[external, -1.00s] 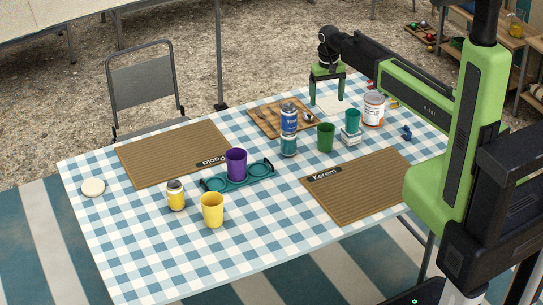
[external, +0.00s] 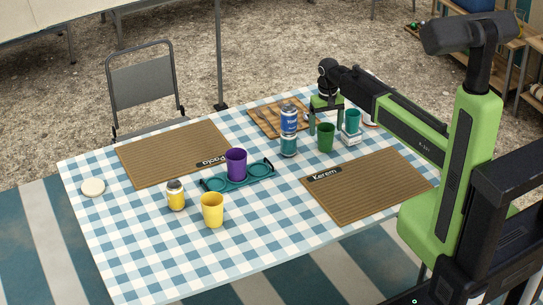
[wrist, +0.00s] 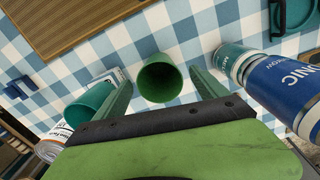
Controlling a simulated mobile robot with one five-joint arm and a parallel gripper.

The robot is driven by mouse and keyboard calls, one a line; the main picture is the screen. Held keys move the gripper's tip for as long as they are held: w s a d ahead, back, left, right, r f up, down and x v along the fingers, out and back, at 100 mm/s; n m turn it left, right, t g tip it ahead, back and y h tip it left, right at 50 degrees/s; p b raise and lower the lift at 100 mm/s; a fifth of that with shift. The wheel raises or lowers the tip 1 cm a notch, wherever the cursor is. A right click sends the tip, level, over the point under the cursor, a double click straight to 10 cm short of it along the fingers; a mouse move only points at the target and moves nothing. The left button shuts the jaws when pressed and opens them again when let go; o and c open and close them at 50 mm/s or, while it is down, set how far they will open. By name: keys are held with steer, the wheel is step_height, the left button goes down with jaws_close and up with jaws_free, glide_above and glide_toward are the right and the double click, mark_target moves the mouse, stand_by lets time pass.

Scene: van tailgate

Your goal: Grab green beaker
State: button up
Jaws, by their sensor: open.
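The green beaker (external: 326,137) stands upright on the checked tablecloth, between the stacked cans and the teal beaker (external: 352,121). My gripper (external: 326,124) is above and just behind it, fingers pointing down. In the wrist view the green beaker (wrist: 159,79) shows its open mouth between the two spread fingers of my gripper (wrist: 162,84), with gaps on both sides. My gripper is open and holds nothing.
A blue can (external: 289,118) stands on a teal can (external: 288,145) left of the beaker, close to my right finger in the wrist view. A white-orange tub (wrist: 52,139) is beyond the teal beaker. A brown placemat (external: 365,186) lies in front. A purple cup (external: 236,163) stands farther left.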

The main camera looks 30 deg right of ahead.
mark_target(326, 137)
step_height(326, 137, down, 5)
steer(key=b, duration=0.4)
steer(key=shift+f, duration=0.1)
steer(key=shift+r, duration=0.2)
steer(key=c, duration=1.4)
steer(key=shift+r, duration=0.1)
step_height(326, 137, up, 10)
steer(key=p, duration=1)
